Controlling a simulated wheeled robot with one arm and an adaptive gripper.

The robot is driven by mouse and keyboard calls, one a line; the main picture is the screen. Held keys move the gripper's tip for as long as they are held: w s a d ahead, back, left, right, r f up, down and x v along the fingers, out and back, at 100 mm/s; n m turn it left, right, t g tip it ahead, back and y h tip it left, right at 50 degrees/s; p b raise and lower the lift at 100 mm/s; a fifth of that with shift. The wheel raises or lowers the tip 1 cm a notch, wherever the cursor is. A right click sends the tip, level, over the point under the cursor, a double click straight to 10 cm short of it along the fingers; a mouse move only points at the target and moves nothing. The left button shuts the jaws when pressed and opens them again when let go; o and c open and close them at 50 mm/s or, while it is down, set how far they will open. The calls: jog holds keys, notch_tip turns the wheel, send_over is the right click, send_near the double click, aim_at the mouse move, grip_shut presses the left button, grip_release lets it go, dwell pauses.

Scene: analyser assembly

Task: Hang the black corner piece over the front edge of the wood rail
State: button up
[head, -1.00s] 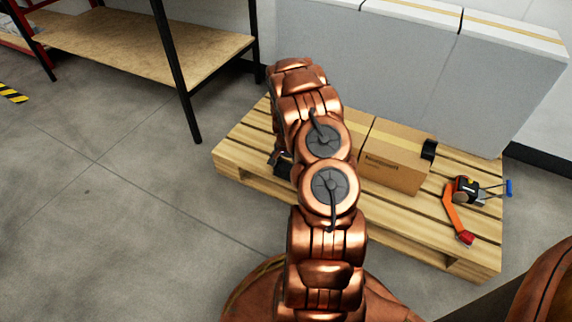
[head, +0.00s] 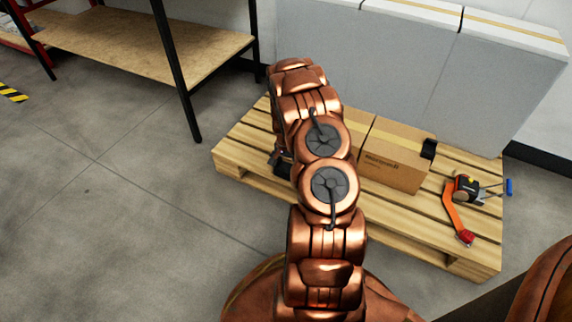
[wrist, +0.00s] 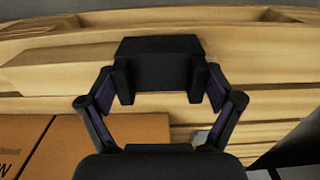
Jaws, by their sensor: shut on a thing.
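The black corner piece (wrist: 158,62) is held in my gripper (wrist: 160,80) in the wrist view, with one finger on each side of it. It lies across the pale boards of the wood rail (wrist: 50,72); whether it touches the wood I cannot tell. In the head view a small dark part, apparently the corner piece (head: 284,171), shows just left of my arm at the front edge of the wood rail (head: 400,226). My arm hides most of the gripper there.
A cardboard box (head: 393,165) stands on the pallet, with another black corner piece (head: 429,149) on its edge. An orange-handled tool (head: 455,215) lies at the right. Large grey boxes (head: 370,80) stand behind. A shelf (head: 140,45) stands at left; the floor in front is clear.

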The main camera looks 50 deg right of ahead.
jog(key=o, duration=0.8)
jog(key=shift+r, duration=0.1)
jog(key=shift+r+p, duration=1.15)
jog(key=shift+r, duration=2.25)
